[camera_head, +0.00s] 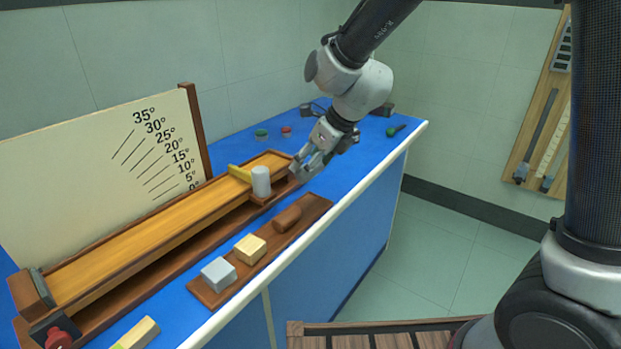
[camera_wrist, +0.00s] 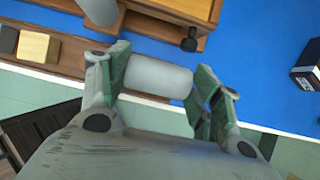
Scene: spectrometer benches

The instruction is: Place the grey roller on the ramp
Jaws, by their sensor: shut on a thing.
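My gripper (camera_head: 312,163) is just beyond the far right end of the ramp, above the blue bench. In the wrist view its fingers (camera_wrist: 158,88) are shut on a grey roller (camera_wrist: 158,77), which lies crosswise between them. The head view mostly hides this roller behind the fingers.
A brown rack (camera_head: 215,297) along the bench's front holds a grey cube (camera_head: 218,273), a pale wood block (camera_head: 250,248) and a brown roller (camera_head: 287,219). An angle-scale board (camera_head: 80,165) stands behind the ramp.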

